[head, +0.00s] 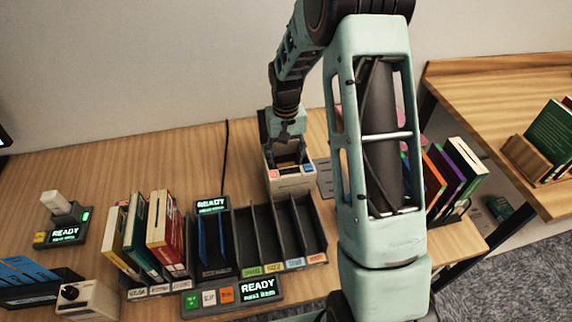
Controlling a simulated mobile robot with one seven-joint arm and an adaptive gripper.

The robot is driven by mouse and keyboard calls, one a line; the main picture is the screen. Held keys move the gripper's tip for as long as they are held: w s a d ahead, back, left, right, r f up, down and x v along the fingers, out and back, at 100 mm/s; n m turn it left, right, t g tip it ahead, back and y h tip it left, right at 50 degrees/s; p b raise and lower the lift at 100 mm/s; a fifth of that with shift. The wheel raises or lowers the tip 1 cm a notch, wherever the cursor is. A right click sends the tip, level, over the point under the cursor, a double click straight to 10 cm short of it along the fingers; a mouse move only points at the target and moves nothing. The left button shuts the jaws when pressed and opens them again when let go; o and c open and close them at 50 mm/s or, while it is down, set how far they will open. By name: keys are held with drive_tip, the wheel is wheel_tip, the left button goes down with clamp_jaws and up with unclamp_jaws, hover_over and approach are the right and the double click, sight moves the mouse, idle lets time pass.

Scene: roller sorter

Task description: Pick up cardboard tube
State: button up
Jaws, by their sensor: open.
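I cannot make out a cardboard tube in the head view; my arm hides part of the table. My gripper (284,143) is small and partly dark in the picture. It is over the open top of a beige box-shaped device (291,183) near the back of the table. The device has a red and a blue patch on its front corners. Something brownish shows inside its top, too small to identify. My gripper is open, and I see nothing held in it.
A dark slotted rack (316,233) stands in front of the device, with books (163,232) upright at its left. A READY display (258,287) is at the front. More books (463,163) stand right of my arm. The back left tabletop (130,165) is clear.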

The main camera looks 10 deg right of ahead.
drive_tip(key=shift+f, duration=0.35)
drive_tip(key=shift+c, duration=0.6)
drive_tip(key=c, duration=0.3)
drive_tip(key=shift+c, duration=0.2)
drive_tip(key=shift+r, duration=0.1)
